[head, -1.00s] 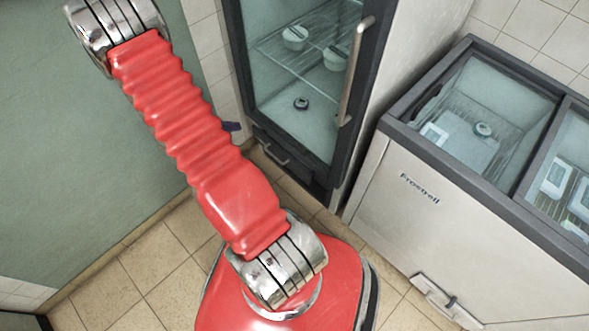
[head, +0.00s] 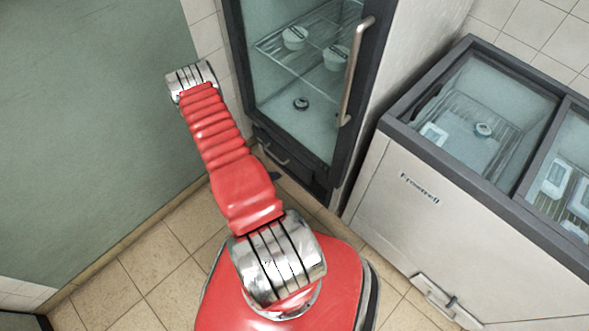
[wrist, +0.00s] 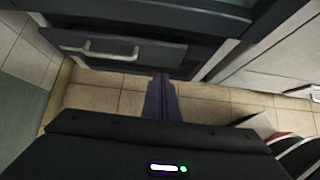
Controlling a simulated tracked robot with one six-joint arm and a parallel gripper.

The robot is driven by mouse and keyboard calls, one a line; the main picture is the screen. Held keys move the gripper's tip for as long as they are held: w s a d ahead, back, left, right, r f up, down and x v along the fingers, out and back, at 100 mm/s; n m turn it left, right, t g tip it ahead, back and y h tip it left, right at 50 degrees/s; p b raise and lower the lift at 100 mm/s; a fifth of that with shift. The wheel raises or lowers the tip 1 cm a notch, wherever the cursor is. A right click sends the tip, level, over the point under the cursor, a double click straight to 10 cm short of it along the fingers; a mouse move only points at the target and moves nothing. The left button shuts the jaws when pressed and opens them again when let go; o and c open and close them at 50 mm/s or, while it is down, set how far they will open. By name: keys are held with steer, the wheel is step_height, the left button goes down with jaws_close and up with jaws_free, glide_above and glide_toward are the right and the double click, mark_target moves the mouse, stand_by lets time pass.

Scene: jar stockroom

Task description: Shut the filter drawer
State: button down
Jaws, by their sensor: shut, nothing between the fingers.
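The filter drawer (head: 294,165) is a dark, low front with a pale bar handle at the foot of the glass-door fridge. In the wrist view the drawer (wrist: 150,52) spans the upper left, its handle (wrist: 108,55) left of centre. Its front seems to stand out a little from the fridge base, though how far is hard to tell. My gripper (wrist: 161,84) is shut and empty, its dark fingers pointing at the drawer's right part. Whether the tips touch it is unclear. In the head view only a dark bit of the gripper (head: 275,176) shows behind my arm.
The upright fridge (head: 300,85) holds several jars behind its closed glass door. A chest freezer (head: 430,190) stands to the right, with a latch (head: 447,300) low on its front. A green wall (head: 90,120) closes off the left. Tiled floor (head: 150,250) is clear between.

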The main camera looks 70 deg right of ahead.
steer(key=shift+s+f, duration=0.15)
steer(key=shift+f, duration=0.1)
glide_toward(299, 167)
steer(key=x, duration=0.5)
steer(key=shift+s+a+f, duration=0.1)
steer(key=shift+a+f, duration=0.25)
steer(key=shift+f, duration=0.05)
steer(key=shift+s+d, duration=0.15)
steer(key=shift+d, duration=0.2)
steer(key=shift+d, duration=0.1)
